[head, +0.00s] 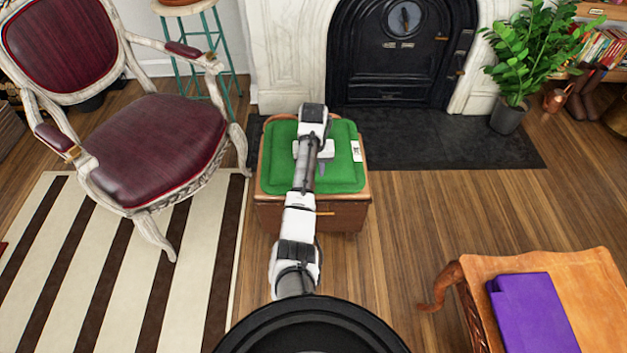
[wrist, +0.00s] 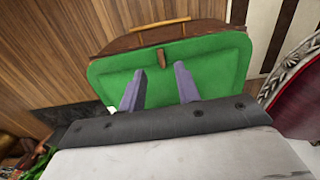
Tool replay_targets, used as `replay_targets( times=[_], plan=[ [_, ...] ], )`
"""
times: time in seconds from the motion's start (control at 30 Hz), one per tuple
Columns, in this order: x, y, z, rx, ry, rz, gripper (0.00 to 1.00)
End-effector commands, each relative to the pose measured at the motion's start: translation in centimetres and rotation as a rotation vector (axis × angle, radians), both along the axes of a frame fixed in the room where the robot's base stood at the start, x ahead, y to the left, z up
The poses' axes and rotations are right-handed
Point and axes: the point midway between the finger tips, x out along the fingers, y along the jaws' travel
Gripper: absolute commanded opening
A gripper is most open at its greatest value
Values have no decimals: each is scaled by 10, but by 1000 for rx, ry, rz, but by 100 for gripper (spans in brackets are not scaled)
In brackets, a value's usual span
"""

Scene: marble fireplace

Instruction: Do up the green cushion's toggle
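The green cushion (head: 345,172) lies flat on top of a small wooden cabinet (head: 338,216) in front of the fireplace. A white label (head: 356,151) shows at its right side. In the wrist view the cushion (wrist: 215,68) fills the middle, and a small brown toggle (wrist: 162,59) sits at its cabinet-front edge. I cannot tell whether the toggle is fastened. My gripper (wrist: 160,69) is open and empty over the cushion, its two fingers apart and pointing toward the toggle. In the head view my arm covers the cushion's middle and hides the toggle.
A burgundy armchair (head: 145,150) stands close on the left, on a striped rug (head: 120,270). A wooden table (head: 590,275) with a purple folded item (head: 533,312) is at the lower right. A potted plant (head: 508,118) stands by the fireplace (head: 400,60). Floor right of the cabinet is clear.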

Motion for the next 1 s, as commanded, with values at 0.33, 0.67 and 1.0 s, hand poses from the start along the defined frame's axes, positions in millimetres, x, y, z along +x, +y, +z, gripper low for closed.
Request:
replay_targets(
  times=[0.33,0.67,1.0],
  plan=[
    [0,0,51,0,0,0,33],
    [0,0,55,0,1,0,33],
    [8,6,61,-12,-49,13,33]
  ],
)
